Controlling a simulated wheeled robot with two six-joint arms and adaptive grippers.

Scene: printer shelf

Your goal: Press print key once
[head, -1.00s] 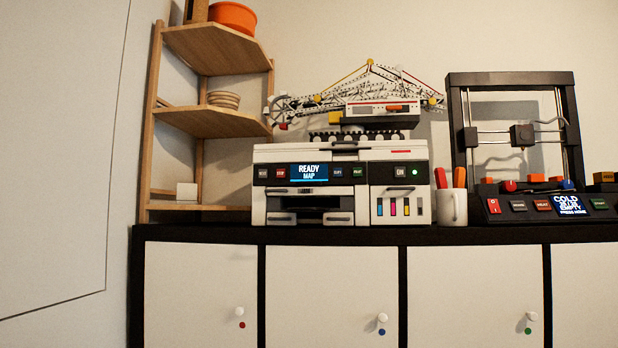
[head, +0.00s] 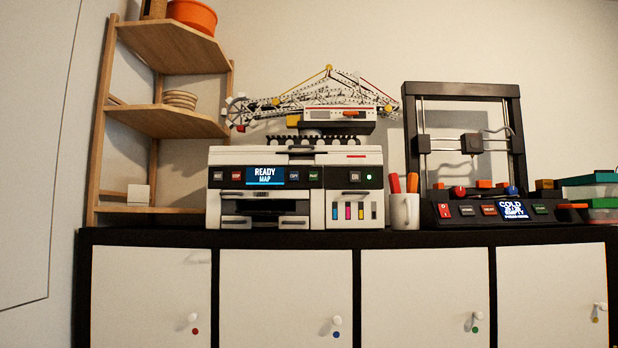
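A white and black paper printer (head: 295,187) stands on the black cabinet top, left of the middle in the head view. Its blue screen (head: 265,176) reads "READY MAP". Small keys sit on its dark panel on both sides of the screen: a grey key and a red key (head: 236,176) to the left, a blue-grey key (head: 294,176) and a green key (head: 314,176) to the right. The key labels are too small to read surely. Neither of my grippers is in view.
A 3D printer (head: 465,160) with a "COLD EMPTY" screen stands to the right. A white mug (head: 404,211) with orange-handled tools is between the printers. A crane model (head: 325,105) sits on the paper printer. A wooden corner shelf (head: 165,122) stands left; stacked boxes (head: 592,190) are far right.

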